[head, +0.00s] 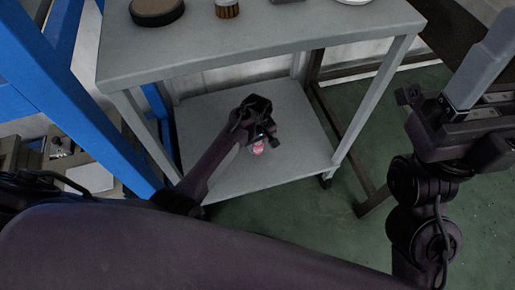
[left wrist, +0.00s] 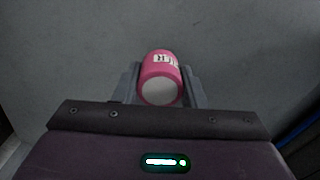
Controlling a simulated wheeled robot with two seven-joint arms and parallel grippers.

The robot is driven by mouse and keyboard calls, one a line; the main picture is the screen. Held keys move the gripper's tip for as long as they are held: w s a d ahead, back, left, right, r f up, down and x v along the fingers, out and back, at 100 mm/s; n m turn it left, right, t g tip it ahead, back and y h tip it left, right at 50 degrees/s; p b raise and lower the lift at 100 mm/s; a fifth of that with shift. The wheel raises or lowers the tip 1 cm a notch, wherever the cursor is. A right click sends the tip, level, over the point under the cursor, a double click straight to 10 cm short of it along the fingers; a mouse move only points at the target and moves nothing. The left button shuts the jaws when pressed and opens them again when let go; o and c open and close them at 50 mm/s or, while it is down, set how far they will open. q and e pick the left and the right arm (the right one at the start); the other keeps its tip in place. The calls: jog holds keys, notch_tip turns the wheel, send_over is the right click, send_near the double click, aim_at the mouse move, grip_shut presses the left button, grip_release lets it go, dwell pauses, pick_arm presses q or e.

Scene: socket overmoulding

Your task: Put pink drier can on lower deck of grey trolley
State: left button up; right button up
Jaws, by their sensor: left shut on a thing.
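The pink drier can (head: 258,148) is between the fingers of my left gripper (head: 262,138), low over the lower deck (head: 300,130) of the grey trolley (head: 250,45). In the left wrist view, the pink can (left wrist: 160,72) shows a white label and a pale round end, with the grey fingers of my left gripper (left wrist: 159,88) shut on its two sides. The gripper hides much of the can in the head view. I cannot tell whether the can touches the deck. My right gripper (head: 480,80) is at the right, away from the trolley; its opening is unclear.
The trolley's top deck holds a round dark-rimmed item (head: 156,10), a brown ribbed item (head: 227,8) and a white dish at the back edge. Trolley legs stand at the corners. A blue frame (head: 75,100) is close on the left. The lower deck is otherwise clear.

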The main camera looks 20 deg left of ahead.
pick_arm(q)
notch_tip(320, 180, down, 2)
jog(key=shift+f+b, duration=0.1)
jog(key=shift+b, duration=0.25)
jog(key=shift+f, duration=0.15)
jog(key=o, duration=1)
